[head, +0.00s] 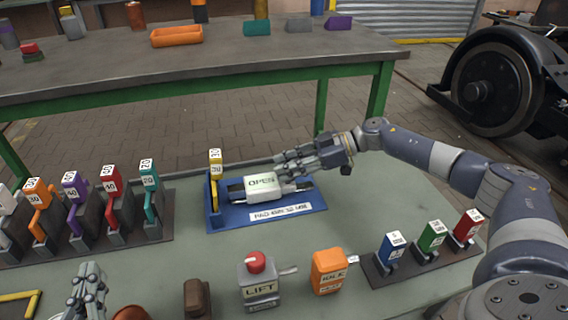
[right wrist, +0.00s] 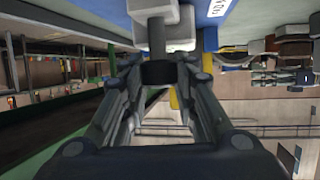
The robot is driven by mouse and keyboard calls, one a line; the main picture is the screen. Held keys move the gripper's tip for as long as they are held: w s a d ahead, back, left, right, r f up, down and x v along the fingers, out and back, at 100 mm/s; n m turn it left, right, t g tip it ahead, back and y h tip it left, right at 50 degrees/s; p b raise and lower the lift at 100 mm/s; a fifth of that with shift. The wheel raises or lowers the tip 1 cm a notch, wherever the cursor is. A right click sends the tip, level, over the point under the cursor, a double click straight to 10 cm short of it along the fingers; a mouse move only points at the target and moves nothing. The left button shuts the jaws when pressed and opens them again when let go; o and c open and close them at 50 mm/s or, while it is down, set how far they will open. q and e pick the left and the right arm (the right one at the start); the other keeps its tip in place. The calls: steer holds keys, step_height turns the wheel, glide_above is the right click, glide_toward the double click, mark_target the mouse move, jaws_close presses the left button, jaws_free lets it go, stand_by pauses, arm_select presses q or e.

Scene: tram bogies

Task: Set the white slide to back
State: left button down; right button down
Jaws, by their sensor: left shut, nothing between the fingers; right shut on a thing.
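The white slide (head: 261,187), a block marked OPEN, sits on a rail on a blue base plate (head: 300,222) in the middle of the bench. In the head view my right gripper (head: 284,163) reaches in from the right at the slide's far side. In the right wrist view the right gripper (right wrist: 158,76) is shut on a grey stem (right wrist: 157,38) that joins a white part of the slide (right wrist: 152,10). The fingers partly hide the rail. My left gripper (head: 88,290) is shut and empty at the lower left, away from the slide.
A yellow lever (head: 215,180) stands at the base plate's left end. A row of numbered levers (head: 110,200) stands left. A LIFT box with a red knob (head: 258,280), an orange box (head: 328,270) and coloured switches (head: 430,238) are nearer. A green-framed table (head: 120,75) stands behind.

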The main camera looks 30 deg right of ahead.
steer(key=shift+d, duration=0.2)
steer(key=c, duration=1.6)
jaws_free()
steer(key=o, duration=0.4)
steer(key=shift+s+d, duration=0.1)
steer(key=shift+d, duration=0.05)
steer(key=shift+c, duration=0.2)
steer(key=v, duration=1.2)
